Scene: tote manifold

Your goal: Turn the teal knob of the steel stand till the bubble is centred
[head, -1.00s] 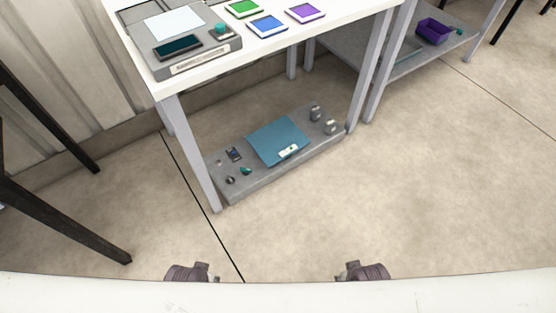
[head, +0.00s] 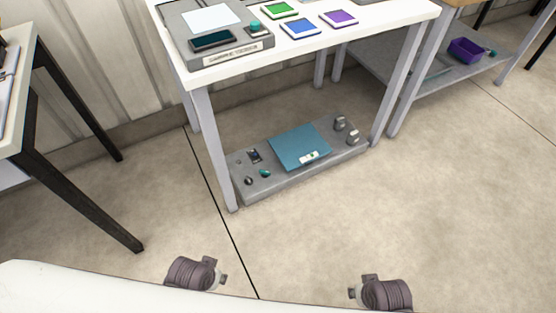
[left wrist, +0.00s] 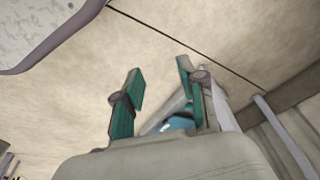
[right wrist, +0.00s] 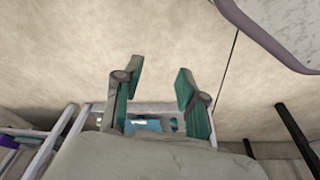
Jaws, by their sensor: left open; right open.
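A small pale vial-like piece with green (head: 309,157) sits at the plate's front edge; any bubble is too small to read. A small teal knob-like piece (head: 265,173) is on the slab left of the plate. Another teal knob (head: 254,27) is on a grey device on the tabletop. I cannot tell which belongs to the steel stand. My left gripper (left wrist: 160,88) and right gripper (right wrist: 159,82) are open and empty, low in front of the table, apart from everything.
The white table (head: 345,50) carries green, blue and purple tiles (head: 300,28) and the grey device (head: 228,60). A black-legged table (head: 75,190) stands at left. A shelf with a purple bin (head: 466,50) is at right. The floor before the table is clear.

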